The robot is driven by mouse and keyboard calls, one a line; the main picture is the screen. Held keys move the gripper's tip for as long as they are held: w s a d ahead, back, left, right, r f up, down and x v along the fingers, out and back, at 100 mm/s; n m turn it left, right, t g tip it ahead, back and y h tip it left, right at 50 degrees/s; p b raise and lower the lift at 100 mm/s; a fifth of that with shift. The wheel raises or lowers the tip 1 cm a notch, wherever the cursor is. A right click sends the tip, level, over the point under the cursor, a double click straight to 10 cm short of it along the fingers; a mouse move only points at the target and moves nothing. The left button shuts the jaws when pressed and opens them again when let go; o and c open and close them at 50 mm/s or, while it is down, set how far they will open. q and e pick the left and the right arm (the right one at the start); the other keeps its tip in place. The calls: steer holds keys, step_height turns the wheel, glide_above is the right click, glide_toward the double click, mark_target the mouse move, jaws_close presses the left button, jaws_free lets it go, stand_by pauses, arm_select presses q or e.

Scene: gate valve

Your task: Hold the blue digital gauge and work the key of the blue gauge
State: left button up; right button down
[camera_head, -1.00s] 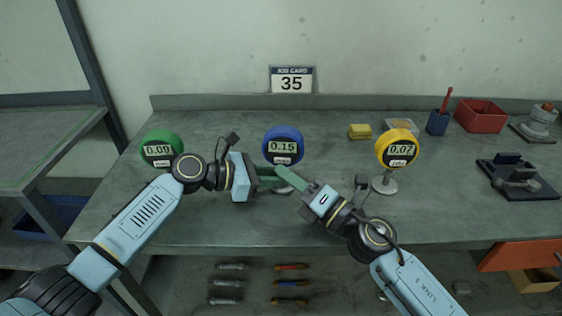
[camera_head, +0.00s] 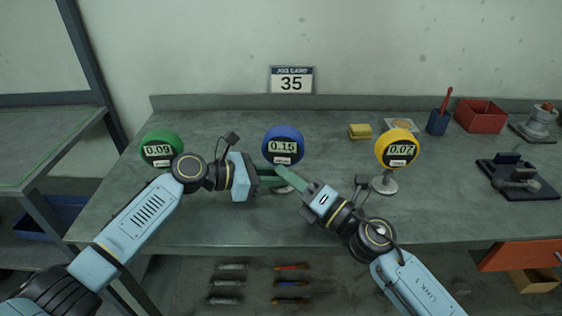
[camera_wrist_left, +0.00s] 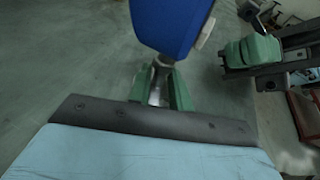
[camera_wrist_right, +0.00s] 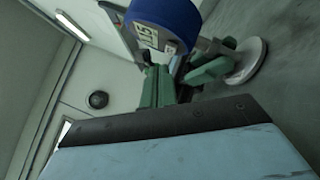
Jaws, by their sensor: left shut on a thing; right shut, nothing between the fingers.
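The blue digital gauge (camera_head: 283,146) stands upright at the middle of the bench and reads 0.15. My left gripper (camera_head: 274,180) is shut on the gauge's stem, just below the blue head; the left wrist view shows its fingers (camera_wrist_left: 162,80) on either side of the stem. My right gripper (camera_head: 281,171) is shut and empty, its fingertips at the lower front of the blue head. In the right wrist view its fingers (camera_wrist_right: 157,82) end close under the display (camera_wrist_right: 148,36). I cannot tell whether they touch the key, which the fingers hide.
A green gauge (camera_head: 161,149) reading 0.09 stands to the left, partly behind my left arm. A yellow gauge (camera_head: 397,149) reading 0.07 stands to the right. A job card (camera_head: 291,79) showing 35 is at the back. A yellow block (camera_head: 360,131) and red bin (camera_head: 481,115) sit farther right.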

arm_select(q)
steer(key=shift+r, duration=0.1)
arm_select(e)
steer(key=shift+w, duration=0.1)
steer(key=shift+w, duration=0.3)
steer(key=shift+w+a, duration=0.1)
steer(key=shift+w, duration=0.4)
stand_by(0.8)
steer(key=shift+s, duration=0.95)
steer(key=shift+s, duration=0.1)
steer(key=shift+s+d, duration=0.2)
steer(key=shift+s, duration=1)
steer(key=shift+s+d, duration=0.15)
steer(key=shift+s, duration=1.05)
